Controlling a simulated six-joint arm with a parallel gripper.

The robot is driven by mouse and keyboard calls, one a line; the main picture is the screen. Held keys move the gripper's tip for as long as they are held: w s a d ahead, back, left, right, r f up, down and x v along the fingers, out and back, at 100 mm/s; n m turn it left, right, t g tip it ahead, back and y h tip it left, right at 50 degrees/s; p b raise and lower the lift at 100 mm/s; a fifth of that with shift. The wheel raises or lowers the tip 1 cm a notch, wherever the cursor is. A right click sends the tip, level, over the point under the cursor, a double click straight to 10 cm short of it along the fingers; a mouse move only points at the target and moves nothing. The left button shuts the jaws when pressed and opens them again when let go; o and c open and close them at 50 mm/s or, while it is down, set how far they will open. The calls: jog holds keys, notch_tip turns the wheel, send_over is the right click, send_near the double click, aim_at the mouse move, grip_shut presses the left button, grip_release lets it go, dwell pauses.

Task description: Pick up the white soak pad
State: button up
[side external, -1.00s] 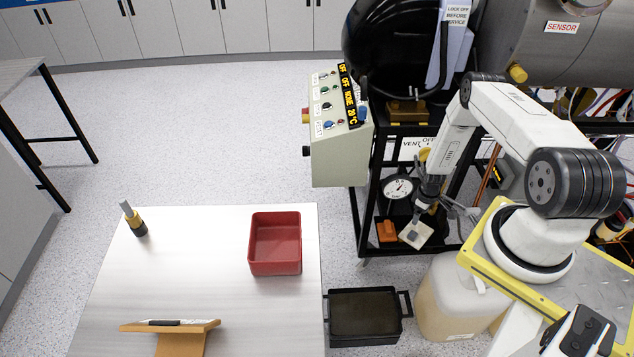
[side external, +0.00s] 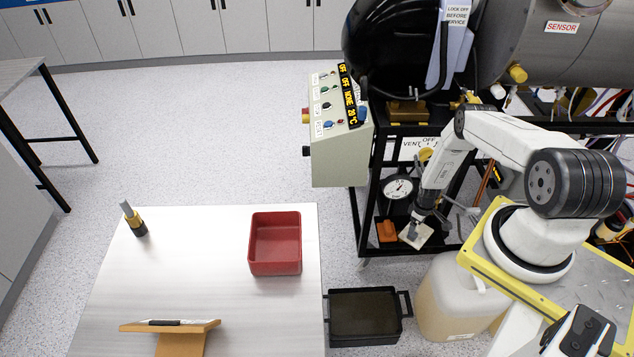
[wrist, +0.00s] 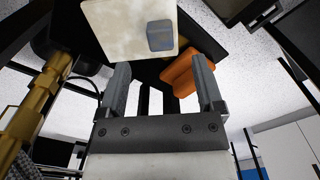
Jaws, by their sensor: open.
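The white soak pad (side external: 424,240) is a flat, off-white square with a small grey block on it, on the lower level of the black frame. In the wrist view the pad (wrist: 115,28) lies beyond the fingertips, with its grey block (wrist: 160,35) facing me. My gripper (side external: 415,222) is close above the pad in the side view. In the wrist view my gripper (wrist: 160,66) has its two fingers apart with nothing between them. The grey block lies roughly in line with the gap. I cannot tell whether the fingers touch anything.
An orange block (side external: 387,231) sits left of the pad, and a round gauge (side external: 398,188) stands behind it. Brass pipework (wrist: 38,95) is close on the left in the wrist view. A red bin (side external: 275,268) stands on the table. A black tray (side external: 365,342) is on the floor.

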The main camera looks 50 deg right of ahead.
aim_at(422, 232)
jog(key=shift+w+f, duration=0.1)
jog(key=shift+f, duration=2.45)
grip_shut()
